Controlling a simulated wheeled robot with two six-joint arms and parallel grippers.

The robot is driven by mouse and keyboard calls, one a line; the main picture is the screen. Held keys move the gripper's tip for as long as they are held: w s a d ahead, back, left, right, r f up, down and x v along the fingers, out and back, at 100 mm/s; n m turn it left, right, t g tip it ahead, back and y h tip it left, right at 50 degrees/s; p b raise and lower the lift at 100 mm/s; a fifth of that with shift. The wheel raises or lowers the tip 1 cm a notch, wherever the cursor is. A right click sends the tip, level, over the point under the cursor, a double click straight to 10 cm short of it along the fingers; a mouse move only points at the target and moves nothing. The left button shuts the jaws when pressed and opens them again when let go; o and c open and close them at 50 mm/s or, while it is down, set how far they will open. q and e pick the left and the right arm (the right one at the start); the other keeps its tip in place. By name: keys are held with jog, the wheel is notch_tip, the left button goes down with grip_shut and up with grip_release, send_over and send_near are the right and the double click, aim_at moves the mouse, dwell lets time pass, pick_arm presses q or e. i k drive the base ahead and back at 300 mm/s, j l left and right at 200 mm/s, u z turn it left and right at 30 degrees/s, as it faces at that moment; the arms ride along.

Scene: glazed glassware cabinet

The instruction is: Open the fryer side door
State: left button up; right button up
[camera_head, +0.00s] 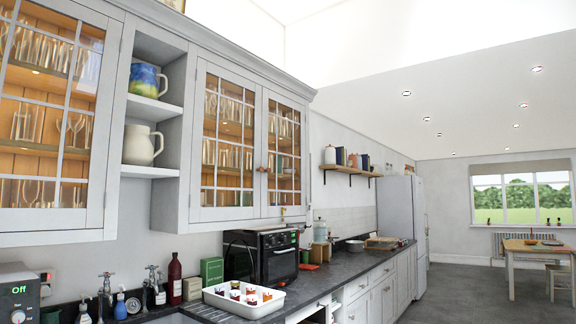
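Glazed wall cabinets hold glassware behind shut doors. One glazed door (198,185) and its right-hand neighbour (267,206) meet near small knobs (261,169). Another glazed door (113,125) is at the far left. A black appliance (243,262) with a glass front and green display stands on the counter. A grey appliance (30,287) with a green "Off" display and dials is cut off at the lower left. I cannot tell for sure which is the fryer. Neither of my grippers is in view.
Open shelves with a painted jug (145,79) and a cream jug (139,145) sit between the glazed doors. Taps (106,286), a red bottle (174,280), a green box (212,270) and a white tray (222,303) of small jars crowd the dark counter. Open floor lies at right.

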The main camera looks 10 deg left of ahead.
aim_at(266, 211)
jog(key=i+l+z, duration=0.15)
jog(key=i+z, duration=0.15)
jog(key=i, duration=0.45)
jog(key=i+z, duration=0.15)
jog(key=i, duration=1.95)
